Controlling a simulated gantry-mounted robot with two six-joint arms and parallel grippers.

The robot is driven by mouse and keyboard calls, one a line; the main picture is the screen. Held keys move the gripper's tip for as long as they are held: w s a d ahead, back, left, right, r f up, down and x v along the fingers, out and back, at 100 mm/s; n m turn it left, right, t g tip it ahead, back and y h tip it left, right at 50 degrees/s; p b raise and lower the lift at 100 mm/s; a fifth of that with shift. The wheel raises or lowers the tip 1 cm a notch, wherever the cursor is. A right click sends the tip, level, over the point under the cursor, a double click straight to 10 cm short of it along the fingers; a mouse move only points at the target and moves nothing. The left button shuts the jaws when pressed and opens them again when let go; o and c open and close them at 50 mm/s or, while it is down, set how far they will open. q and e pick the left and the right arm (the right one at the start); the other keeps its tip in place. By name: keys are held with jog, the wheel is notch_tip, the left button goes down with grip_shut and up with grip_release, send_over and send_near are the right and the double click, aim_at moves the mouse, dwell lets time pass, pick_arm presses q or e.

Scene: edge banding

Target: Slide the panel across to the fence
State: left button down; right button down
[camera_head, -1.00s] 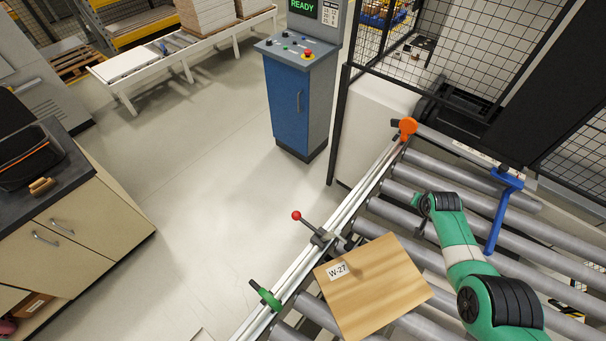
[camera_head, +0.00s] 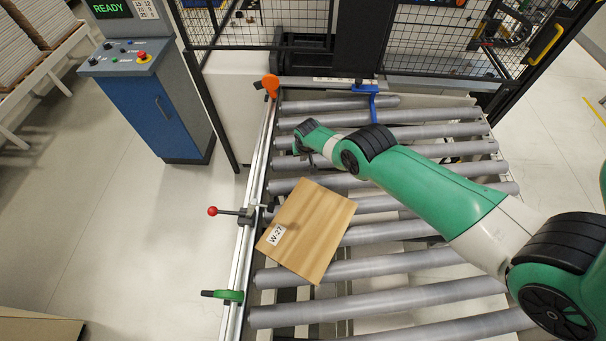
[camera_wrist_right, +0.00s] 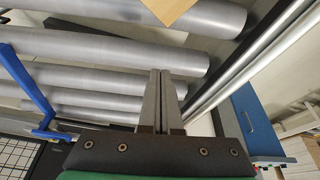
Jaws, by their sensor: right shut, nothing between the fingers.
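The wooden panel (camera_head: 318,222), with a white W-27 label, lies skewed on the rollers. Its left corner is close to the long metal fence rail (camera_head: 244,268); I cannot tell whether they touch. In the right wrist view only a corner of the panel (camera_wrist_right: 170,8) shows at the top. My right gripper (camera_head: 306,158) is beyond the panel's far edge in the head view, apart from it and partly hidden by its own wrist. In the right wrist view its two fingers (camera_wrist_right: 160,73) are together and empty. My left gripper is not in view.
A red-knobbed lever clamp (camera_head: 232,211), a green clamp (camera_head: 226,295) and an orange stop (camera_head: 271,86) sit along the rail. A blue bracket (camera_head: 371,101) stands over the far rollers (camera_head: 430,131). A mesh guard (camera_head: 235,25) closes the back. Near rollers are clear.

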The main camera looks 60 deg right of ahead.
jog(key=b+x, duration=0.9)
jog(key=b, duration=0.4)
jog(key=shift+f, duration=0.25)
jog(key=s+a+r+p, duration=0.1)
jog(key=a+p, duration=0.1)
jog(key=p, duration=0.4)
jog(key=shift+s+a+r+p, duration=0.1)
jog(key=shift+s+r+p, duration=0.15)
jog(key=shift+p, duration=0.15)
jog(key=shift+s+a+f+p, duration=0.3)
jog(key=shift+s+a+p, duration=0.1)
jog(key=shift+p, duration=0.2)
jog(key=shift+a+f, duration=0.1)
jog(key=shift+f, duration=0.05)
